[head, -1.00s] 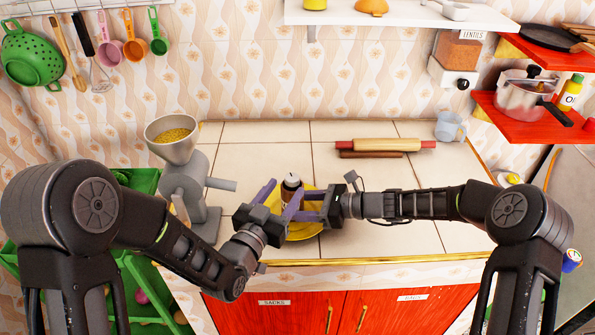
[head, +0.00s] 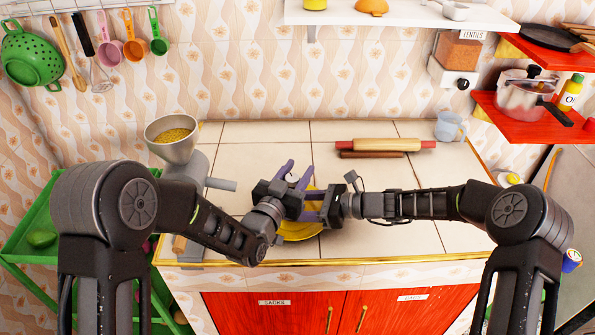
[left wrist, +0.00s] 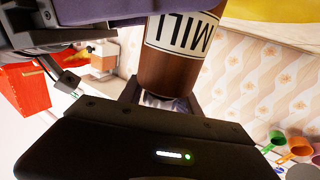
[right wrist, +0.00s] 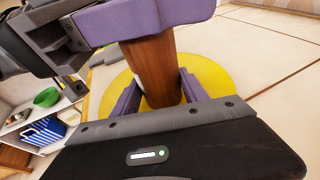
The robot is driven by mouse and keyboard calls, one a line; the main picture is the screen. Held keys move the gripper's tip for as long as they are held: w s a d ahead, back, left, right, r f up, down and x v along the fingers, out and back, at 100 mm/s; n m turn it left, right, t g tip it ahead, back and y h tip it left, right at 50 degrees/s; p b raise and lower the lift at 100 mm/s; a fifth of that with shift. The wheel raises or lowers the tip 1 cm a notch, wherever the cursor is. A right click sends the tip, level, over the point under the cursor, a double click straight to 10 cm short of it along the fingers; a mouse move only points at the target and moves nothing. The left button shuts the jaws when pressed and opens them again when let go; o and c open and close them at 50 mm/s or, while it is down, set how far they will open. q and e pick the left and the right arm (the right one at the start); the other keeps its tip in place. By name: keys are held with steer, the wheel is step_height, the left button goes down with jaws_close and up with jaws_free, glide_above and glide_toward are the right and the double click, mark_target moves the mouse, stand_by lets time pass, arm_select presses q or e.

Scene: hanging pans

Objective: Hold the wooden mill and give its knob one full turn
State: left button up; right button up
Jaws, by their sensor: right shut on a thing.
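The brown wooden mill stands upright over a yellow round plate (head: 300,230). In the head view mostly its pale top knob (head: 292,177) shows, between purple fingers. In the left wrist view its body (left wrist: 172,65) appears upside down with a "MILL" label. My right gripper (head: 313,205) is shut on the mill's body; its fingers flank the body (right wrist: 152,65) in the right wrist view. My left gripper (head: 295,172) looks open, its fingers on either side of the silver knob (left wrist: 165,100). Whether they touch the knob is hidden.
A grey grinder (head: 183,165) with a grain-filled hopper stands left of the mill, near my left arm. The tiled counter (head: 400,225) is clear in front right.

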arm_select(q)
jaws_close()
steer(key=shift+h, duration=0.3)
steer(key=shift+s+d+r+m+g+h, duration=0.1)
steer(key=shift+d+m+g+h, duration=0.1)
steer(key=shift+m+g+h, duration=1.05)
steer(key=shift+s+d+m+g+h, duration=0.15)
steer(key=shift+m+g+h, duration=0.45)
steer(key=shift+g+h, duration=0.1)
steer(key=shift+s+d+m+g+h, duration=0.1)
steer(key=shift+m+g+h, duration=0.5)
steer(key=shift+m+h, duration=0.05)
steer(key=shift+s+d+m+g+h, duration=0.15)
steer(key=shift+m+g+h, duration=0.45)
steer(key=shift+g+h, duration=0.1)
steer(key=shift+o, duration=1.7)
jaws_free()
